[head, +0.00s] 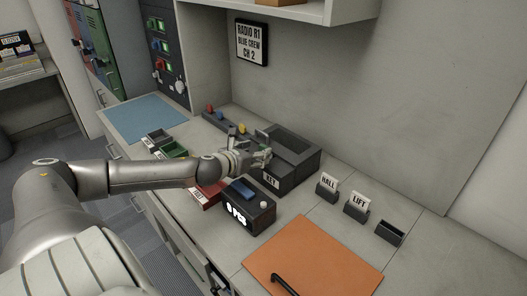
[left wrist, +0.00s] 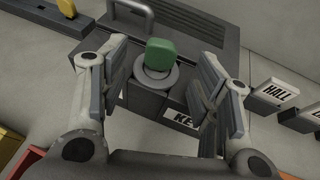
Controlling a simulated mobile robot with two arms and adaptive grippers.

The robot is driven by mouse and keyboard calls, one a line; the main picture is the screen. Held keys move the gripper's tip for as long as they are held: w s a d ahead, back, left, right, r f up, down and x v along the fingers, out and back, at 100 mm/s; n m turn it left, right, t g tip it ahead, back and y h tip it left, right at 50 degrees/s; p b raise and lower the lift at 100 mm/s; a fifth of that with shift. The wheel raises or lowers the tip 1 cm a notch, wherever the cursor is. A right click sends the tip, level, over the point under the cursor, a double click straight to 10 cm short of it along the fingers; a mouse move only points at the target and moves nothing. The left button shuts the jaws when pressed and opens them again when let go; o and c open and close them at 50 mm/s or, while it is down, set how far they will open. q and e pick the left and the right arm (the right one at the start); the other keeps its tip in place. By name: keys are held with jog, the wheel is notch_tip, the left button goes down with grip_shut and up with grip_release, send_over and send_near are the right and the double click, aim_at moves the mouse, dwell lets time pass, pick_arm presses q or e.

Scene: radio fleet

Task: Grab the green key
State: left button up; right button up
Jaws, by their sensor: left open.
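The green key (left wrist: 161,54) shows in the left wrist view as a rounded green head standing on a round grey collar (left wrist: 155,77). The collar is on a dark grey box (left wrist: 225,60) with a KEY label, which also shows in the head view (head: 309,165). My left gripper (left wrist: 165,62) is open, with one finger to each side of the key and gaps between. In the head view my left gripper (head: 262,157) is at the near left side of the dark box, and I cannot clearly make out the key there. My right gripper is not in view.
A black box with a blue top (head: 262,208) and a red tray (head: 209,199) stand close below my left gripper. HALL (head: 327,194) and LIFT (head: 356,212) card holders stand to the right. An orange mat (head: 330,262) lies in front, a blue mat (head: 140,117) at far left.

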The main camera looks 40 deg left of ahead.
pick_arm(q)
jog(key=shift+p+x, duration=0.35)
jog(key=shift+x, duration=0.4)
jog(key=shift+p+x, duration=0.4)
jog(key=shift+x, duration=1.05)
jog(key=shift+c, duration=0.2)
jog(key=c, duration=1)
